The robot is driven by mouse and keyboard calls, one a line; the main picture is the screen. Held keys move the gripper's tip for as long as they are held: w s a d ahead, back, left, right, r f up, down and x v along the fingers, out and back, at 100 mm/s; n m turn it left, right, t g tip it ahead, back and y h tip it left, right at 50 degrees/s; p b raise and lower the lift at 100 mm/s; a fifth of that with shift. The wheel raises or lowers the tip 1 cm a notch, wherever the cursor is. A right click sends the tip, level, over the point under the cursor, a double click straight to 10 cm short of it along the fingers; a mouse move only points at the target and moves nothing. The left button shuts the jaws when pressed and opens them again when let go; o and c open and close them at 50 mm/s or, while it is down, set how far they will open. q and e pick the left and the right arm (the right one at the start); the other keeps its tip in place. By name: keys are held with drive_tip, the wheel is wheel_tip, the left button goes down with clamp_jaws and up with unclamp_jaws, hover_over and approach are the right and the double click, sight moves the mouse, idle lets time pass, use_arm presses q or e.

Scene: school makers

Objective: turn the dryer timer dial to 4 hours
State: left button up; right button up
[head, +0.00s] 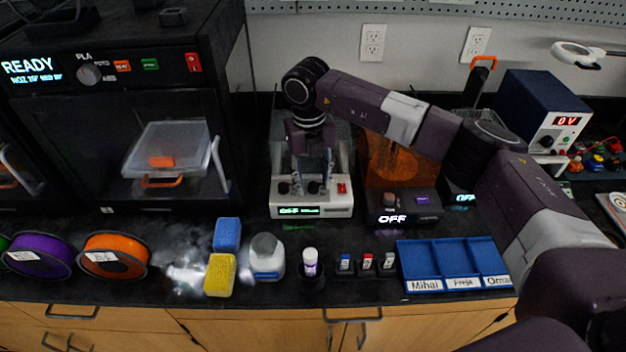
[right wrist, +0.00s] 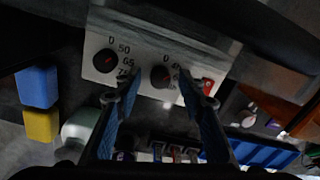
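My right gripper (head: 313,180) is in front of the panel. In the right wrist view its open fingers (right wrist: 150,92) are apart, near the timer dial; contact cannot be told. My left gripper is not in view.
A blue block (head: 227,234), a yellow block (head: 220,274) and a white-grey bottle (head: 266,257) stand front left of the dryer. An orange-windowed machine (head: 405,210) stands right of it. A blue tray (head: 450,265) lies front right. A printer (head: 110,110) stands left.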

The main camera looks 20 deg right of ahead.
sight(311, 185)
drive_tip(key=shift+r, duration=0.25)
wheel_tip(311, 185, up, 12)
drive_tip(key=shift+a+f, duration=0.25)
idle(0.3)
